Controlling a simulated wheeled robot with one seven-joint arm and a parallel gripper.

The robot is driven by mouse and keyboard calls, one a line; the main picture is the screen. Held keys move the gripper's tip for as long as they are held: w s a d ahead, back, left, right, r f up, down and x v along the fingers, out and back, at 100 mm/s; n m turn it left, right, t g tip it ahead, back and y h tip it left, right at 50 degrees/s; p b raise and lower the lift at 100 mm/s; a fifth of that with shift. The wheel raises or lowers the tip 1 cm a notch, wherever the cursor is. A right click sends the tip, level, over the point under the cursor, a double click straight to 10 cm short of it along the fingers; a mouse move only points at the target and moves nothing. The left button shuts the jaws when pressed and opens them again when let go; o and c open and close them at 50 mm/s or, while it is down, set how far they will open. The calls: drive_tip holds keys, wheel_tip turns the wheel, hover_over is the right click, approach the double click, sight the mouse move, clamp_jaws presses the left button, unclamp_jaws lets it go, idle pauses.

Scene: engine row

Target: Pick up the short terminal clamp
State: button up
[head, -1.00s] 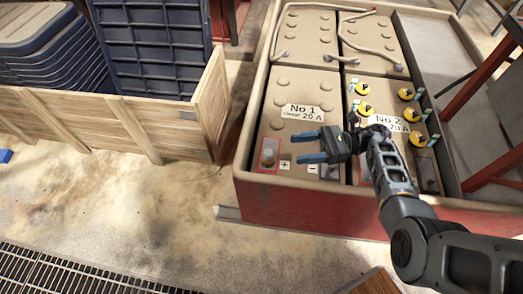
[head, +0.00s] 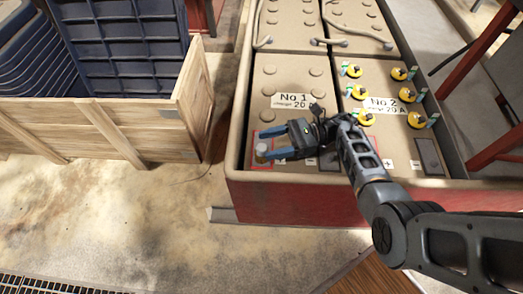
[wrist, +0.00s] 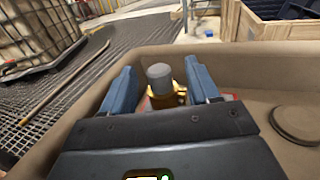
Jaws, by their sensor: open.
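The short terminal clamp, a brassy collar around a grey post (wrist: 160,78), stands upright on the No 1 battery near its front left corner. In the head view the grey post (head: 262,150) shows within a red-outlined square. My gripper (head: 272,143) reaches in from the right, low over the battery, with its two blue fingers open toward the post. In the wrist view my gripper (wrist: 163,85) has one finger on each side of the clamp, with small gaps. The clamp's lower part is hidden behind the gripper body.
The batteries sit in a red-sided tray with a beige rim (head: 235,150). The No 2 battery (head: 385,125) carries several yellow caps. A wooden crate (head: 130,125) with dark blue bins stands at left.

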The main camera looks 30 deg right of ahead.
sight(261, 147)
drive_tip(key=x, duration=0.3)
drive_tip(key=shift+a, duration=0.15)
clamp_jaws()
idle(0.4)
